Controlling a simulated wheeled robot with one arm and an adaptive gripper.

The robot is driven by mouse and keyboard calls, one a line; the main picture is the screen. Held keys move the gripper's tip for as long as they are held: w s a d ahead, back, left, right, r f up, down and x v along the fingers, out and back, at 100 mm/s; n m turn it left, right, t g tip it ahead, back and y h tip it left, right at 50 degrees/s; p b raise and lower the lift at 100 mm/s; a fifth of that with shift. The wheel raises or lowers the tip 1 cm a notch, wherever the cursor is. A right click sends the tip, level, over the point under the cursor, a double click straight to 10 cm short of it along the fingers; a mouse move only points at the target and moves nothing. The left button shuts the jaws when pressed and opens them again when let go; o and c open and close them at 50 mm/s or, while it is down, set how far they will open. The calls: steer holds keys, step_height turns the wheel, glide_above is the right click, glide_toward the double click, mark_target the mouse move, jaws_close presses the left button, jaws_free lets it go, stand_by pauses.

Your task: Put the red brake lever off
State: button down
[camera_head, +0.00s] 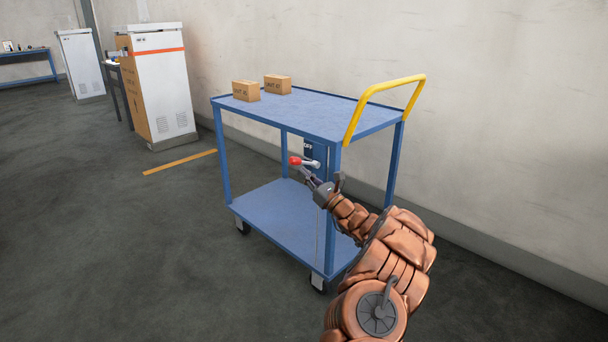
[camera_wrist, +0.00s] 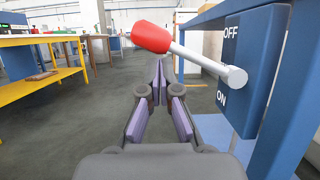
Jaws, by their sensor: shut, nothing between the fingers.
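The brake lever has a red knob (camera_head: 295,160) on a light metal rod, mounted on a blue cart post. In the wrist view the red knob (camera_wrist: 152,37) is at top centre. Its rod runs right and down to a round pivot (camera_wrist: 236,77) on a blue plate (camera_wrist: 258,60). The plate reads OFF above and ON below. The lever sticks out from the pivot, rising somewhat towards its knob in the wrist view. My gripper (camera_head: 309,176) is shut and empty, its tips (camera_wrist: 160,68) just below the knob in the wrist view. Contact cannot be told.
The blue cart (camera_head: 330,119) has two shelves, a yellow handle (camera_head: 413,78) and wheels. Two cardboard boxes (camera_head: 246,91) (camera_head: 278,84) stand on its top. A wall is behind it. A white cabinet (camera_head: 164,85) stands at the back left. The floor left of the cart is open.

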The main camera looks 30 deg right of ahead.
steer(key=w+f+p+v, duration=0.1)
steer(key=f+v, duration=0.1)
steer(key=v, duration=1)
steer(key=shift+s, duration=0.2)
steer(key=shift+d, duration=0.15)
